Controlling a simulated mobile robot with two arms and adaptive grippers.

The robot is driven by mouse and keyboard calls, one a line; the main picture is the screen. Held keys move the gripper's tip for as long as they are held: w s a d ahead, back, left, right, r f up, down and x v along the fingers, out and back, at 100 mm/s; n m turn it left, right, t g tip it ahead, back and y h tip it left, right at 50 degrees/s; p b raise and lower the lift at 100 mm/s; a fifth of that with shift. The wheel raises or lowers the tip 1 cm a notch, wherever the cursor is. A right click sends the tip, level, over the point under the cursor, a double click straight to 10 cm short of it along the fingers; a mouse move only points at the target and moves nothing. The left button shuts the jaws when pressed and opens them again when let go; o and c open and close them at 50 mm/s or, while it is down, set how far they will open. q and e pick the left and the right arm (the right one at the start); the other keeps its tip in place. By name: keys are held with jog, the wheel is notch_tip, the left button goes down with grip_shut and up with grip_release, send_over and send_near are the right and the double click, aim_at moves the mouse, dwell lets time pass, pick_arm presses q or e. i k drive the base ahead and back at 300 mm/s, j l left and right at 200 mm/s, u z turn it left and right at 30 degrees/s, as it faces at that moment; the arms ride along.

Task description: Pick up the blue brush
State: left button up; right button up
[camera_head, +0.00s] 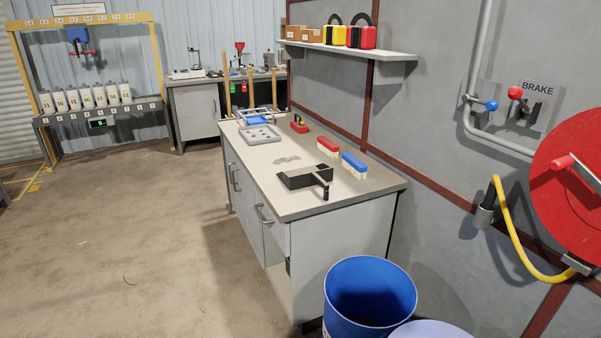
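The blue brush (354,161) lies on the workbench (252,160), near its right back edge. It has a blue back on top and pale bristles below. A similar red brush (328,146) lies just to its left and farther back, apart from it. Neither of my grippers shows in the head view, and nothing touches the blue brush.
A black tool (300,179) lies in front of the brushes. Grey pieces (286,160) and a light tray (260,136) lie farther left. A blue barrel (369,292) stands beside the bench's near end. A wall shelf (350,50) hangs above. The floor at left is mostly clear.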

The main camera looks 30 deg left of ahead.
aim_at(351, 163)
jog(key=j+z, duration=0.15)
jog(key=z, duration=0.55)
jog(key=j+z, duration=0.2)
jog(key=j, duration=0.25)
jog(key=k+j+z, duration=0.1)
jog(key=j+z, duration=0.15)
jog(key=j, duration=0.15)
jog(key=k+j+z, duration=0.2)
jog(key=j, duration=0.25)
jog(key=j+z, duration=0.25)
jog(key=j, duration=0.15)
jog(key=k+j+z, duration=0.2)
jog(key=j, duration=0.15)
